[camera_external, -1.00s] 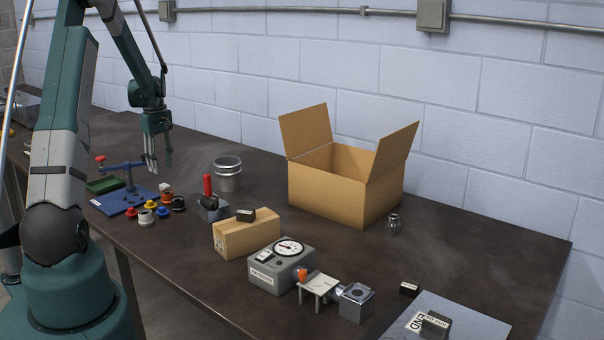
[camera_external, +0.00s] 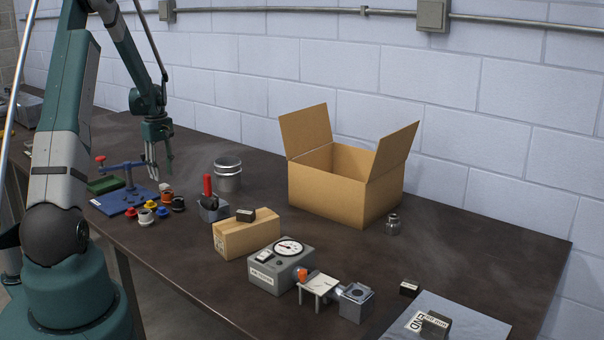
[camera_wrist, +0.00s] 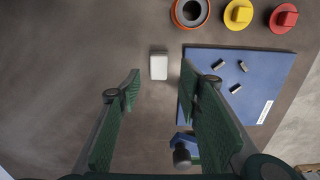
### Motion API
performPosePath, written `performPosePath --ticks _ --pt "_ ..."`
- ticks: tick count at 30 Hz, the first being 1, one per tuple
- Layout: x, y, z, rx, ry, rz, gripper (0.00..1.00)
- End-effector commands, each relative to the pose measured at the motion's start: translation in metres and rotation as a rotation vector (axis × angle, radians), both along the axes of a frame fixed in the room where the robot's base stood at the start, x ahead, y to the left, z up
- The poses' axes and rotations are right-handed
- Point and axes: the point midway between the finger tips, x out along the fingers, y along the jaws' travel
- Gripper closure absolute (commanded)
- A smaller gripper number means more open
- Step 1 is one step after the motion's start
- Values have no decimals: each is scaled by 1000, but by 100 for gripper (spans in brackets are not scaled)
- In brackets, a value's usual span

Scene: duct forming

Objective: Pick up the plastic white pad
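The white pad (camera_wrist: 158,66) is a small pale rectangular block lying flat on the dark table in the wrist view, just left of the blue board. My gripper (camera_wrist: 161,80) is open, with its two green fingers spread to either side of the pad's line and nothing between them. The pad lies beyond the fingertips, below them on the table.
The blue board (camera_wrist: 255,75) with a blue clamp stand (camera_external: 130,172) is close to the right finger. Coloured caps (camera_external: 158,205) and a metal canister (camera_external: 228,175) stand nearby. An open cardboard box (camera_external: 330,195) is farther right. Table left of the pad is clear.

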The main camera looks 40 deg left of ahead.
Motion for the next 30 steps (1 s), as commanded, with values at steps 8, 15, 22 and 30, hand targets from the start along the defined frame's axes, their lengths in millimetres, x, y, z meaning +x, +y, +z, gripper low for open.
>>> performPosePath --ticks 8,15,22,30 --pt "2 -1 -28 0 0 0 65" --pt "2 -1 -47 0 0 0 65" --pt "2 -1 -48 0 0 0 65" --pt "2 -1 -48 0 0 0 65"
